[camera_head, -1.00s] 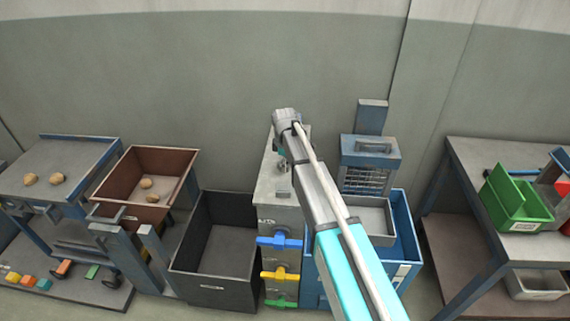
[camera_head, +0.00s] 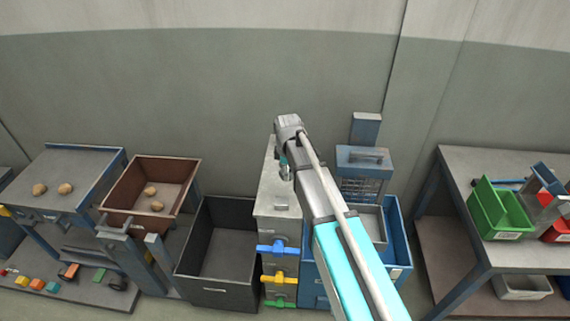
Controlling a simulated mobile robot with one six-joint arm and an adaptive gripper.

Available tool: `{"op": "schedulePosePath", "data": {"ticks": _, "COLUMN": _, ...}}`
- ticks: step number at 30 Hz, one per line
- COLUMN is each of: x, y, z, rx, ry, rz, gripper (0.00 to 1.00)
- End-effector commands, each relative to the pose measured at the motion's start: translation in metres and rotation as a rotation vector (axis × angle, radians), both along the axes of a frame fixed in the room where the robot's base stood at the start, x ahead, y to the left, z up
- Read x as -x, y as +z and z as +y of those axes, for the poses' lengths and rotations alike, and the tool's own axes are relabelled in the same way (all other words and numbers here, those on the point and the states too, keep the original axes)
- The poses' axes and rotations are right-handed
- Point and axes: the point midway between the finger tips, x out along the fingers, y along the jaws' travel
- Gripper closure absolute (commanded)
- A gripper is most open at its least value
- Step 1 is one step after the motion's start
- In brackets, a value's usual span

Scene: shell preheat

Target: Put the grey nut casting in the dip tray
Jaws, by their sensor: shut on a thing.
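My gripper (camera_head: 285,168) hangs over the back part of the grey cabinet top, pointing down. My wrist and arm hide much of it. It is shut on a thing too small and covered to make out. I cannot clearly pick out the grey nut casting anywhere. A shallow grey tray (camera_head: 373,226) sits in the blue-walled unit right of the cabinet, partly behind my arm; it may be the dip tray, but I cannot tell. My gripper is to the left of this tray and apart from it.
The grey cabinet (camera_head: 275,215) has blue, yellow and green handles on its front. A dark open bin (camera_head: 215,291) and a brown bin (camera_head: 130,222) with tan lumps stand left. A blue unit with a grille (camera_head: 362,187) stands behind the tray. A table (camera_head: 455,160) with a green bin (camera_head: 487,212) is right.

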Motion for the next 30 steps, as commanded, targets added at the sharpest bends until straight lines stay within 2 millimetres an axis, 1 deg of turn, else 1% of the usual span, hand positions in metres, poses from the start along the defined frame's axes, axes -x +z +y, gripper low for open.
{"op": "schedulePosePath", "data": {"ticks": 1, "x": 0.016, "y": 0.009, "z": -0.005, "rx": 0.0, "ry": 0.0, "rz": 0.0, "gripper": 0.89}}
{"op": "schedulePosePath", "data": {"ticks": 3, "x": 0.027, "y": 0.014, "z": -0.008, "rx": 0.0, "ry": 0.0, "rz": 0.0, "gripper": 0.89}}
{"op": "schedulePosePath", "data": {"ticks": 6, "x": 0.041, "y": 0.02, "z": -0.012, "rx": 0.0, "ry": 0.0, "rz": 0.0, "gripper": 0.89}}
{"op": "schedulePosePath", "data": {"ticks": 12, "x": 0.058, "y": 0.027, "z": -0.017, "rx": 0.0, "ry": 0.0, "rz": 0.0, "gripper": 0.89}}
{"op": "schedulePosePath", "data": {"ticks": 18, "x": 0.064, "y": 0.029, "z": -0.018, "rx": 0.0, "ry": 0.0, "rz": 0.0, "gripper": 0.89}}
{"op": "schedulePosePath", "data": {"ticks": 30, "x": 0.064, "y": 0.029, "z": -0.018, "rx": 0.0, "ry": 0.0, "rz": 0.0, "gripper": 0.89}}
